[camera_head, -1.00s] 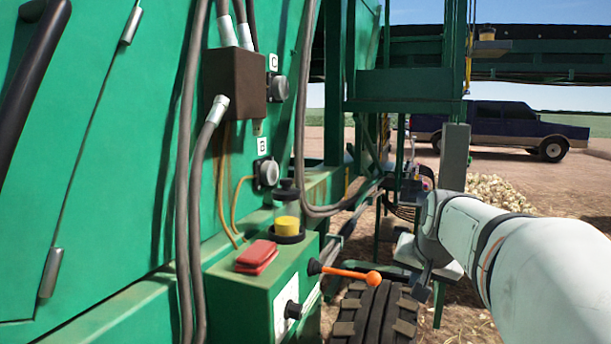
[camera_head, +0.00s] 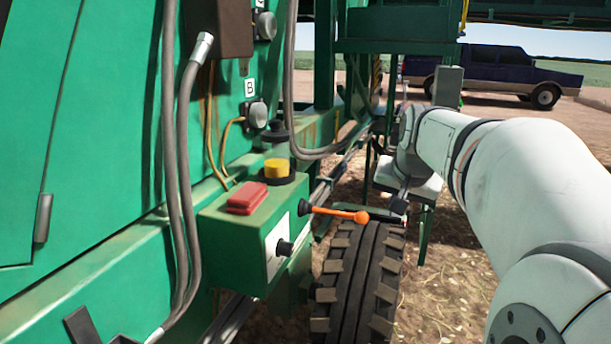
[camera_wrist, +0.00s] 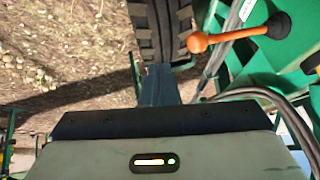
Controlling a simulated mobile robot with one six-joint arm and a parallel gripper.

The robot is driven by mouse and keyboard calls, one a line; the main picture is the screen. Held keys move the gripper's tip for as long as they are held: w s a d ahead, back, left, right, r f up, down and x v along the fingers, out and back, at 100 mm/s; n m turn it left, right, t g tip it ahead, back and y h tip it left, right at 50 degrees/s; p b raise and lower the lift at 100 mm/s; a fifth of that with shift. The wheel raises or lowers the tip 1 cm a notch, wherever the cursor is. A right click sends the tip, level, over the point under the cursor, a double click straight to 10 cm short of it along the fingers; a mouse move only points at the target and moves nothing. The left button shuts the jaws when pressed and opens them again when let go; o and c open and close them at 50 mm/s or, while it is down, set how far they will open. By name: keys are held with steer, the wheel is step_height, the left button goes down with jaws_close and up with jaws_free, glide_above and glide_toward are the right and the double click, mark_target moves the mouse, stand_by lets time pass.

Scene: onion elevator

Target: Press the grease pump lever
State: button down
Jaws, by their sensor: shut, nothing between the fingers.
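The lever (camera_head: 338,212) has an orange rod with a round orange end and a black rubber base. It sticks out to the right from the green control box in the head view. In the wrist view the lever (camera_wrist: 232,36) is at the upper right, its round end towards the picture's middle. My gripper (camera_head: 399,206) is shut and empty, just right of the lever's round end in the head view. In the wrist view my gripper (camera_wrist: 159,72) shows its closed fingers below and left of the round end, with a gap between them.
A tyre (camera_head: 358,280) stands below the lever. Grey hoses (camera_head: 183,170) hang at left. A dark pickup (camera_head: 490,75) is far back.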

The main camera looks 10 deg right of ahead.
steer(key=w+a+r+g+p, duration=0.2)
steer(key=a+r, duration=0.3)
steer(key=r, duration=0.5)
steer(key=shift+w+p, duration=0.25)
steer(key=shift+p, duration=0.05)
glide_toward(364, 212)
steer(key=x, duration=0.5)
steer(key=shift+w+d, duration=0.1)
steer(key=shift+d, duration=0.05)
steer(key=shift+x, duration=0.85)
